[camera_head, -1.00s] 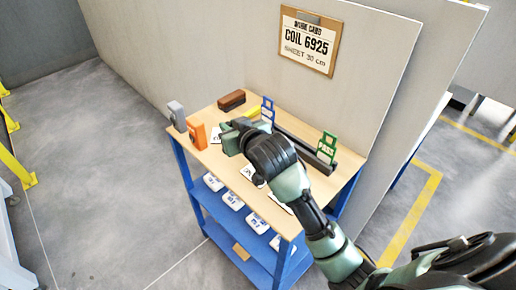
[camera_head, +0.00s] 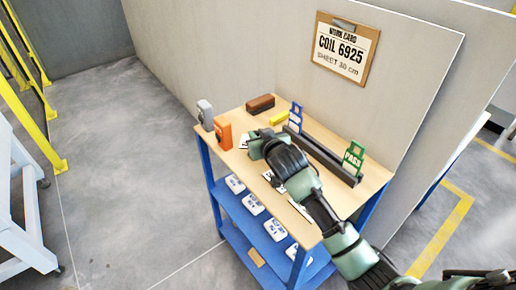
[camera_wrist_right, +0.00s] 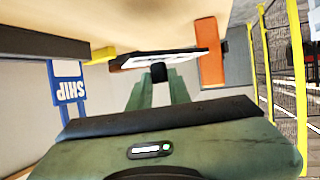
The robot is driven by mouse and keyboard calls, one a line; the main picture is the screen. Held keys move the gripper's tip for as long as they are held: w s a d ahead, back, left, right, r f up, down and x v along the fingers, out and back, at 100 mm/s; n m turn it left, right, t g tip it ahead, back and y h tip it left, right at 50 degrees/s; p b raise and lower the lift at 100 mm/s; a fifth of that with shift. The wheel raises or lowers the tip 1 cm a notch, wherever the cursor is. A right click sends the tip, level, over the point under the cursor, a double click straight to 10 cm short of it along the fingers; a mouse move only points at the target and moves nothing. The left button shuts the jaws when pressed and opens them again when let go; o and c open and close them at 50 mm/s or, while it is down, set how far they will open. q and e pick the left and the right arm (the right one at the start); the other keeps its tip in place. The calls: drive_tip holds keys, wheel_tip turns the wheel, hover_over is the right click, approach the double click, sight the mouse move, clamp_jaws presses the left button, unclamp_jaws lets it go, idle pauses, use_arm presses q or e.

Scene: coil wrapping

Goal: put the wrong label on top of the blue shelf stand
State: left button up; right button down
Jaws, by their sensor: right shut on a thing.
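My right gripper (camera_head: 254,146) is over the far left part of the wooden table. In the right wrist view its fingers (camera_wrist_right: 160,78) are shut on a thin white label (camera_wrist_right: 165,58) with dark edges; its print cannot be read. The label's white edge (camera_head: 244,140) shows beside the gripper in the head view. A blue stand (camera_head: 295,117) is at the back of the table, right of the gripper; it reads SHIP in the wrist view (camera_wrist_right: 68,90). More white labels (camera_head: 267,175) lie on the table, partly hidden by my arm. My left gripper is out of view.
An orange box (camera_head: 223,134) and a grey thing (camera_head: 205,115) stand at the left edge. A brown block (camera_head: 260,104), a yellow piece (camera_head: 279,118), a dark bar (camera_head: 322,156) and a green PASS stand (camera_head: 353,157) line the back. White pieces (camera_head: 252,204) lie on the lower blue shelf.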

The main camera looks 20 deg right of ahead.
drive_tip(key=shift+f, duration=2.85)
drive_tip(key=shift+f, duration=0.1)
drive_tip(key=c, duration=1.3)
unclamp_jaws()
drive_tip(key=v, duration=1.2)
